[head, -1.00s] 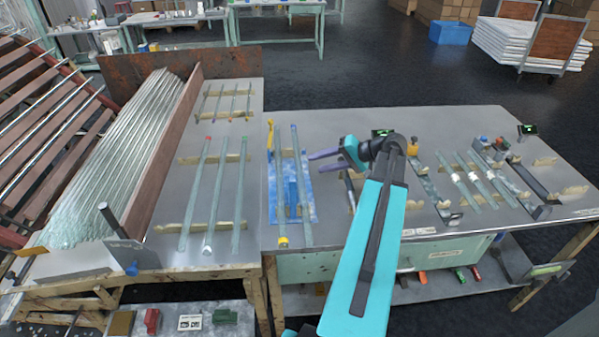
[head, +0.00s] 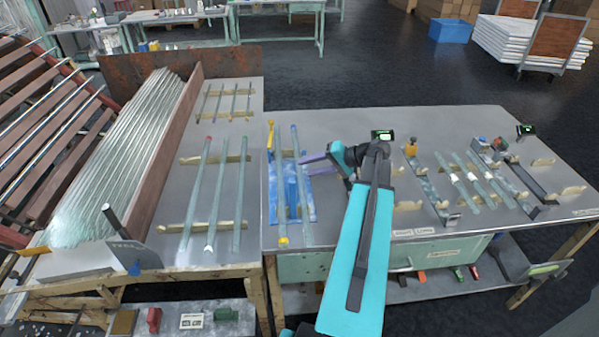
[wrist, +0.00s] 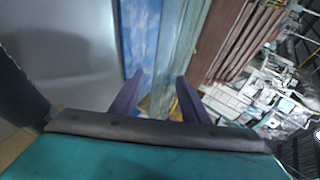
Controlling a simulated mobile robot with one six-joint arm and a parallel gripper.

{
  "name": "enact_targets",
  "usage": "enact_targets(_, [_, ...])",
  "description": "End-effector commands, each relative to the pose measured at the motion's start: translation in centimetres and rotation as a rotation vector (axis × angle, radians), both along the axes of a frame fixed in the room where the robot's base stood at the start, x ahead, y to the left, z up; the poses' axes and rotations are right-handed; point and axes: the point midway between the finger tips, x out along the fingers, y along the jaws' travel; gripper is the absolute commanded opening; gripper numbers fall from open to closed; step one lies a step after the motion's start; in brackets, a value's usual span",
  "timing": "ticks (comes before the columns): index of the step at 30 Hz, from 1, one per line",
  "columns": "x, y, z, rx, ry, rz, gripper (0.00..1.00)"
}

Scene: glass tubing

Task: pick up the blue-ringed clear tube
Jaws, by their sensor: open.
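Two clear tubes lie lengthwise over a blue mat (head: 310,190) on the right table. The right one (head: 304,200) looks bluish at its far end and seems to be the blue-ringed tube; its ring is too small to make out surely. The left tube (head: 281,200) has a yellow near end. My gripper (head: 304,165) reaches in from the right, its purple fingers open and their tips close to the right tube. In the wrist view my gripper (wrist: 160,85) is open. A blurred, pale glassy strip (wrist: 172,45) shows beyond and between the fingers; I cannot tell whether they touch it.
Three clear tubes (head: 217,190) lie on wooden supports on the left table. A sloped glass stack (head: 115,160) stands farther left behind a brown board (head: 165,150). More tubes (head: 470,180) and small stands fill the right table's right side.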

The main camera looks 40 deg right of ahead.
Motion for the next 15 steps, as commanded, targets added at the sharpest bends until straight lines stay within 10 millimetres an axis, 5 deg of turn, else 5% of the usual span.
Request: enact_targets(15, [1.7, 0.8, -1.1, -0.001, 0.0, 0.001, 0.42])
